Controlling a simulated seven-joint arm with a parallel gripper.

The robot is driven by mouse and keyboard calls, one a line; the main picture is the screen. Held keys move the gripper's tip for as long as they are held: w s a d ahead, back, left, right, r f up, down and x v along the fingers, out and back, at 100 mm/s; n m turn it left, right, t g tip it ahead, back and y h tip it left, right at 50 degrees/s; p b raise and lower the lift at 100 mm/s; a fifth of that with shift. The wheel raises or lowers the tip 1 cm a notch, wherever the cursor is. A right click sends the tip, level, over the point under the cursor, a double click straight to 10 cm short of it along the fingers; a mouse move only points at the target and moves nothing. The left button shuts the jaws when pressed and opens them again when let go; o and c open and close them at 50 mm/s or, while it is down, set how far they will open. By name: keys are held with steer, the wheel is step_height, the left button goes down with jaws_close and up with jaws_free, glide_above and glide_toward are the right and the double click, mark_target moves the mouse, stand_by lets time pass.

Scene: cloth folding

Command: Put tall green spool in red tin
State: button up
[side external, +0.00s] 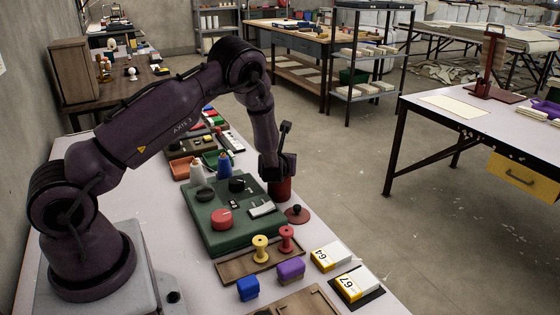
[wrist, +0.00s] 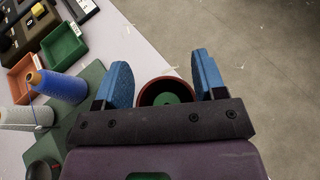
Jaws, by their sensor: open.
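The red tin (side external: 281,190) stands at the right edge of the table, beside the green machine box, directly below my gripper (side external: 277,172). In the wrist view my gripper (wrist: 161,72) is open, its two blue fingers spread to either side of the tin's round mouth (wrist: 140,93). Inside the tin is a green round end (wrist: 166,98), which looks like the green spool's top. The spool's lower part is hidden by the tin, and the gripper's black body covers the near side of the tin. No green spool shows elsewhere.
A red lid with a dark knob (side external: 297,215) lies just in front of the tin. A wooden rack holds yellow (side external: 260,248) and red (side external: 286,238) spools. White and blue thread cones (side external: 224,165) stand behind the green box (side external: 220,238). The floor lies open to the right.

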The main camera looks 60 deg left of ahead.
stand_by(0.3)
step_height(320, 180, up, 7)
stand_by(0.5)
